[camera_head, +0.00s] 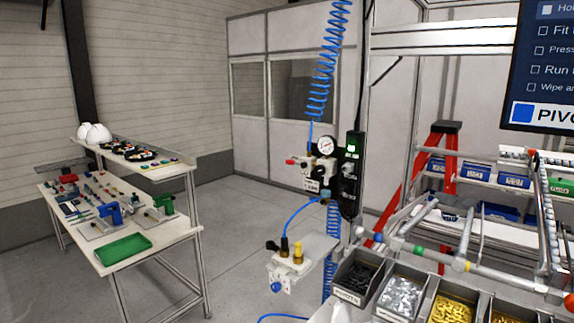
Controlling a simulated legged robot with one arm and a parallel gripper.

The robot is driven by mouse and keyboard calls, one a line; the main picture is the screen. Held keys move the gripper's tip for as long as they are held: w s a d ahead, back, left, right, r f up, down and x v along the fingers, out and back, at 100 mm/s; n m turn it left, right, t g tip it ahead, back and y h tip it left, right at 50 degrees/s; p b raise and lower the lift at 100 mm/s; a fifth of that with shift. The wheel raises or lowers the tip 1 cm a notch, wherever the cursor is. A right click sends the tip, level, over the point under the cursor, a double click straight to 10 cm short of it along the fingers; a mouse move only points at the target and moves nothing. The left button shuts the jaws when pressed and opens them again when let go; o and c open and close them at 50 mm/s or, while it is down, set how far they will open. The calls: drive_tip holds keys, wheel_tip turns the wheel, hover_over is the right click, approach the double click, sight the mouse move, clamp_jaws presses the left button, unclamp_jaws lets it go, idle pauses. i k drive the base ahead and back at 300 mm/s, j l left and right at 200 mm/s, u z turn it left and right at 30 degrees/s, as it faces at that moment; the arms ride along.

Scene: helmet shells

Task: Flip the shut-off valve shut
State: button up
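An air supply unit hangs on a post near the middle of the view, with a round white pressure gauge (326,146) on top. A small red handle (291,161) sticks out to the left of the unit and looks like the shut-off valve's lever. It is too small to tell its exact position. A lower white bracket (303,268) carries brass and black fittings and a blue knob (276,286). My gripper is not in view.
A blue coiled hose (325,65) hangs above the unit, and a black box with a green light (351,150) sits beside it. Bins of parts (402,297) stand at lower right. A workbench (160,237) with tools is at left. Open floor lies between.

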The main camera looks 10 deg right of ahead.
sight(304, 164)
drive_tip(key=j+z, duration=0.15)
drive_tip(key=j, duration=1.15)
drive_tip(key=i+j+z, duration=0.1)
drive_tip(key=j, duration=0.35)
drive_tip(key=i+j+z, duration=0.15)
drive_tip(key=j, duration=0.3)
drive_tip(key=i+j+z, duration=0.1)
drive_tip(key=i+j, duration=0.15)
drive_tip(key=j, duration=0.25)
drive_tip(key=i+j+z, duration=0.1)
drive_tip(key=j, duration=0.35)
drive_tip(key=i+j+z, duration=0.15)
drive_tip(key=j, duration=0.35)
drive_tip(key=i+j+z, duration=0.15)
drive_tip(key=i+j, duration=0.15)
drive_tip(key=i, duration=0.2)
drive_tip(key=i+j+z, duration=0.15)
drive_tip(key=i+j, duration=0.2)
drive_tip(key=i, duration=0.2)
